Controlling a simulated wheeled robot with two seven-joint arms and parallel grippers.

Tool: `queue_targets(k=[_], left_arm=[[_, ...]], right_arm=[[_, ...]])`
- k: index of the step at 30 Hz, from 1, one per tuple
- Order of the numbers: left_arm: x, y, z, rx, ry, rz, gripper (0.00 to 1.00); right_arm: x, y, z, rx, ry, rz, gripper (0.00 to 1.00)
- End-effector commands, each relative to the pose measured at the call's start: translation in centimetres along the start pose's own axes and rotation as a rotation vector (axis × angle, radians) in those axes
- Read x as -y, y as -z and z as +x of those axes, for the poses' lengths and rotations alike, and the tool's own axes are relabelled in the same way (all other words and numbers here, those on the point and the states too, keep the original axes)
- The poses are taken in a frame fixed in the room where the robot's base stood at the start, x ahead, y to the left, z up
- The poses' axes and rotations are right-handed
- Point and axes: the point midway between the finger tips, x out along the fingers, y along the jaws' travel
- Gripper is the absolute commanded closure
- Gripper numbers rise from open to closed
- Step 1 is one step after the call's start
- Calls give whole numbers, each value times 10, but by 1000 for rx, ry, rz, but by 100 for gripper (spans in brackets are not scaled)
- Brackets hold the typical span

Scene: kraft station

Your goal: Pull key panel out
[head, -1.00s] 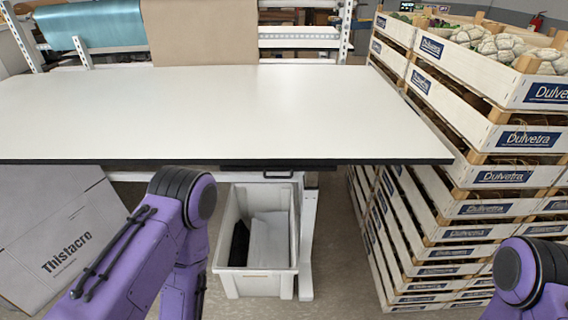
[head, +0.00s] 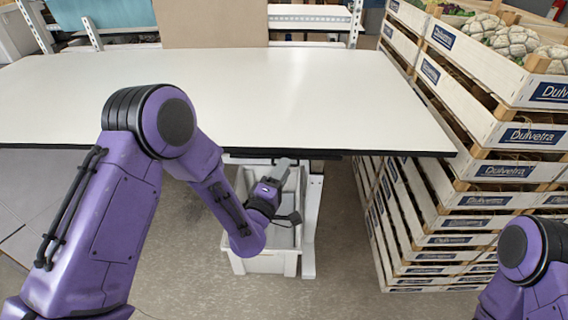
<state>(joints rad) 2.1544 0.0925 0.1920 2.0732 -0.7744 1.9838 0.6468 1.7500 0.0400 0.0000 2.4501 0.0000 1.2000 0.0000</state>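The white table (head: 290,95) has a dark front edge. Under that edge, a thin dark strip (head: 318,155) shows, which may be the front of the key panel; most of it is hidden by the table top and my arm. My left gripper (head: 284,168) is just below the table's front edge, in front of the strip and over the grey bin. Its fingers are small and seen from behind, so I cannot tell whether they are open or touch anything. My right gripper is out of view; only part of my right arm shows at the lower right.
A light grey bin (head: 290,262) stands on the floor below the table, partly behind my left arm. Tall stacked wooden crates (head: 455,190) with cauliflowers (head: 505,38) on top stand close on the right. A grey cardboard box (head: 60,195) is at the left, under the table.

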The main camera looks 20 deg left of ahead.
Motion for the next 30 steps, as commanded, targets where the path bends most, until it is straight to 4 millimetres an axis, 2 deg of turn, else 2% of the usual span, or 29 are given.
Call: queue_targets(k=[3, 11, 12, 14, 30], left_arm=[[0, 1, 10, -2, 1, 1, 66], [1, 0, 11, -1, 2, 1, 66], [1, 0, 11, -1, 2, 1, 79], [1, 0, 11, -1, 2, 2, 99], [1, 0, 11, 0, 3, 2, 100]], right_arm=[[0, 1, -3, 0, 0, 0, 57], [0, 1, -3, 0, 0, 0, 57], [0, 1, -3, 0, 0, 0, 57], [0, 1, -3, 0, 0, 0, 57], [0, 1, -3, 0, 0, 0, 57]])
